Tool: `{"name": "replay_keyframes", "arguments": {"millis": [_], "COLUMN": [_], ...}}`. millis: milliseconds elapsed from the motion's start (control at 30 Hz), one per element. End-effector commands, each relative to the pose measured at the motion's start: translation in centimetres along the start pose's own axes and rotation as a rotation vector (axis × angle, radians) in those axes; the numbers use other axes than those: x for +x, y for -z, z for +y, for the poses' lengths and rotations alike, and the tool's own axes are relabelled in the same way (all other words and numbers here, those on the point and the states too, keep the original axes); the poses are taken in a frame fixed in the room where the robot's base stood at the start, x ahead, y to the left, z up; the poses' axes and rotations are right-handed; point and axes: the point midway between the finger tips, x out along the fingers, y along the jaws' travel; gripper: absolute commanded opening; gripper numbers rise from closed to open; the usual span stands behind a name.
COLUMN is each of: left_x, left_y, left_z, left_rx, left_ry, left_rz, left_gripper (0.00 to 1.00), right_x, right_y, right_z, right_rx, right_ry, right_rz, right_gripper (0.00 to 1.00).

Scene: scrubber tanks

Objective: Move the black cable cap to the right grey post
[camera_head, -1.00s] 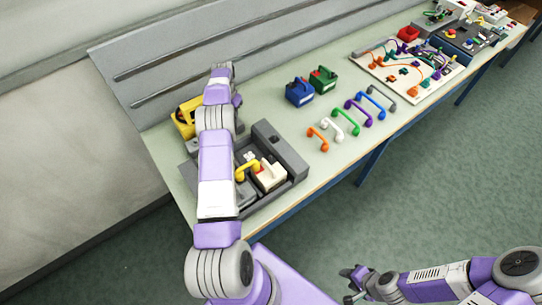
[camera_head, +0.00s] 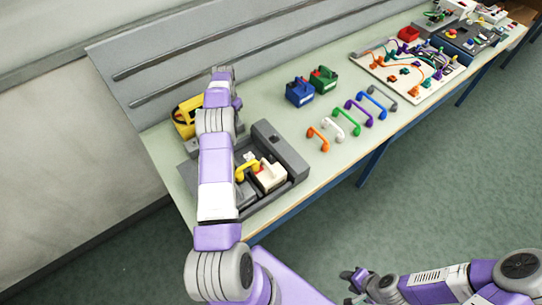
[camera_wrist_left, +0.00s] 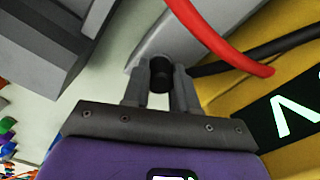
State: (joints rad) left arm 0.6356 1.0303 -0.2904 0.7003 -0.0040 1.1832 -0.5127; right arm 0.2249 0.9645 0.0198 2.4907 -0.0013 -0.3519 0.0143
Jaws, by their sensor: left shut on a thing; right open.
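In the left wrist view my left gripper (camera_wrist_left: 158,82) is shut on the black cable cap (camera_wrist_left: 161,72), with a finger on each side of it. A black cable (camera_wrist_left: 250,54) runs off to the right near the cap. A grey part (camera_wrist_left: 185,32) lies just behind the cap; I cannot tell if it is a post or if the cap touches it. In the head view my left arm hides this gripper, the cap and the posts. The yellow device (camera_head: 184,117) shows partly beside the arm. My right gripper (camera_head: 356,280) is open and empty, away from the bench.
In the left wrist view a red cable (camera_wrist_left: 215,40) arches close to the fingers. In the head view a grey tray (camera_head: 292,160) holds a yellow handset and a cream block. Blue (camera_head: 299,92) and green (camera_head: 323,80) boxes and several coloured handles stand farther right on the bench.

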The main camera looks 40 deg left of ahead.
Motion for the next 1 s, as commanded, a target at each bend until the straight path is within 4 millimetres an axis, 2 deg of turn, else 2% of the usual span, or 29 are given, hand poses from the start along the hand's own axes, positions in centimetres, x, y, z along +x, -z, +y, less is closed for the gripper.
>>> {"name": "replay_keyframes", "arguments": {"millis": [100,133,300,500,700,1000], "left_x": [0.12,0.12,0.11,0.07,0.06,0.04], "left_y": [-0.04,-0.05,-0.04,-0.03,-0.03,-0.02], "left_z": [0.02,0.02,0.02,0.01,0.01,0.01], "left_rx": [0.000,0.000,0.000,0.000,0.000,0.000], "left_ry": [-0.001,-0.001,-0.001,0.000,0.000,0.000], "left_rz": [-0.002,-0.002,-0.002,-0.001,-0.001,-0.001], "left_gripper": [0.00,0.30,0.56,0.57,0.83,0.83], "right_x": [-0.01,0.00,0.00,-0.01,-0.01,-0.01], "right_y": [0.00,0.00,0.00,0.00,0.01,0.00], "right_z": [0.00,0.00,-0.01,-0.01,-0.01,-0.01], "right_rx": [0.000,0.000,0.000,0.000,0.000,0.000], "right_ry": [0.000,0.000,0.000,0.000,0.000,0.000], "right_rz": [0.000,0.000,0.000,0.000,0.000,0.000], "right_gripper": [0.43,0.43,0.43,0.43,0.43,0.43]}}
